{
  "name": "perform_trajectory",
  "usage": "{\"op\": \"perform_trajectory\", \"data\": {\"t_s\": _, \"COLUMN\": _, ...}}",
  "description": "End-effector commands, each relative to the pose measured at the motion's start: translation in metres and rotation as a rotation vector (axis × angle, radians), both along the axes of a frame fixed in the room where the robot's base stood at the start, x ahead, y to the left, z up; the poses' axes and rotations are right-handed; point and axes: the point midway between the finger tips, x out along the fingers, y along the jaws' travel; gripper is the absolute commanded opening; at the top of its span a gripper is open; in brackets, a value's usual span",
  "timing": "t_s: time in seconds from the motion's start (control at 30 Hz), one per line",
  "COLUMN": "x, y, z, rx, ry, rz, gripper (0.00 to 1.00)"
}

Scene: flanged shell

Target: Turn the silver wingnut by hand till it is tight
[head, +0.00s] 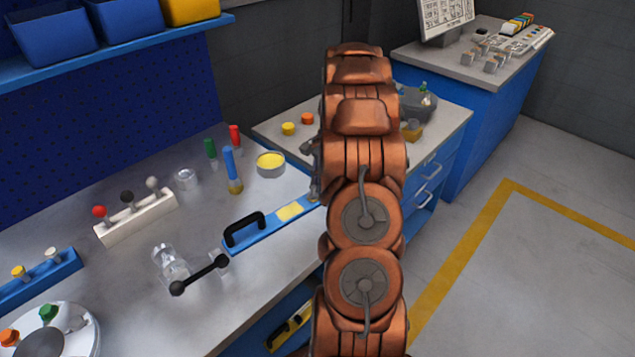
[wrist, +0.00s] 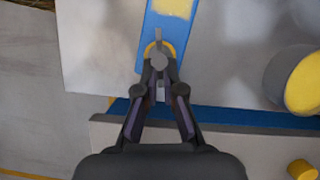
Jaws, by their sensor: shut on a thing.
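The silver wingnut (wrist: 159,62) sits at the end of a blue bar (wrist: 165,30) with a yellow patch. A yellow ring shows around it in the wrist view. My gripper (wrist: 160,58) is shut on the wingnut, one finger on each side, pointing down at it. The fingers hide part of the wingnut, and I cannot tell how tight it sits. In the head view the blue bar (head: 262,233) has a black handle and lies along the bench's right part. There my arm covers most of my gripper, and the wingnut is hidden.
A round yellow-topped tin (head: 271,164) and a blue-topped cylinder (head: 231,170) stand near the bar. A clear piece with a black-knobbed lever (head: 200,275) stands to the left. A second counter (head: 440,125) behind holds small yellow and orange knobs. Floor at right is clear.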

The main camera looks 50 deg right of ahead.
Motion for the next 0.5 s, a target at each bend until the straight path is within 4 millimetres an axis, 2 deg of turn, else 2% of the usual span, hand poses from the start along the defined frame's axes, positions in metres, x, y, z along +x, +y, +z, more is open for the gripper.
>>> {"op": "perform_trajectory", "data": {"t_s": 0.3, "x": -0.0028, "y": 0.0013, "z": -0.0033, "rx": 0.005, "ry": 0.002, "rz": -0.127, "gripper": 0.0}}
{"op": "perform_trajectory", "data": {"t_s": 0.5, "x": -0.0034, "y": 0.0012, "z": -0.0031, "rx": 0.004, "ry": 0.005, "rz": -0.145, "gripper": 0.0}}
